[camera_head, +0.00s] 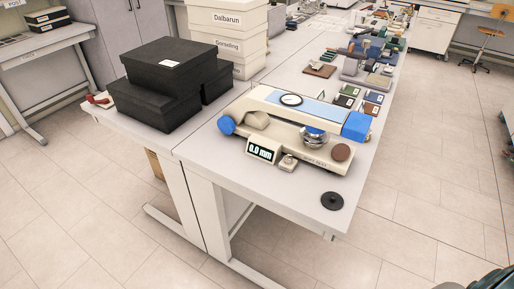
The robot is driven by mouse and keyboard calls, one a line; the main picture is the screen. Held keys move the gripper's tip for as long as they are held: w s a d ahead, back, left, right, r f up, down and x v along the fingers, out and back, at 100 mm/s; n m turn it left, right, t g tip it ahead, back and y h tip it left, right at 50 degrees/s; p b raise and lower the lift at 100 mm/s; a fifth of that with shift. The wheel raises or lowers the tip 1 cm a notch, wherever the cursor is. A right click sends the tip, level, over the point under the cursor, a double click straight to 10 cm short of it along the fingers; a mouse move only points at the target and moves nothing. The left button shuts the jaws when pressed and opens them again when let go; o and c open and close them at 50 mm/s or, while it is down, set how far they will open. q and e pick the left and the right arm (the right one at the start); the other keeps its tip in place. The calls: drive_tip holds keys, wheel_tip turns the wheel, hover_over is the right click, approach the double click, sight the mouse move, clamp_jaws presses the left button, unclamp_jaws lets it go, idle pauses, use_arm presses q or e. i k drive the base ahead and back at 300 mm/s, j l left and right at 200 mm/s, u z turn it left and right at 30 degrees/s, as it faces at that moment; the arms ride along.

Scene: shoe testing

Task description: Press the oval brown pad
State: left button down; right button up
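The brown pad (342,152) is a small rounded disc on the right front end of a long cream testing device (310,142). The device lies on the front part of the grey-white table (235,165). A display (263,150) at the device's front reads "0.0 mm". Nothing covers the pad.
A small block with a button (288,162) stands before the device. A black disc (332,201) lies near the table's front right corner. Black boxes (165,85) are stacked at the left. Small coloured samples (346,101) lie behind. Open floor (415,215) is at the right.

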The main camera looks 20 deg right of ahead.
sight(341, 152)
drive_tip(key=k+l+z, duration=0.15)
drive_tip(key=z, duration=1)
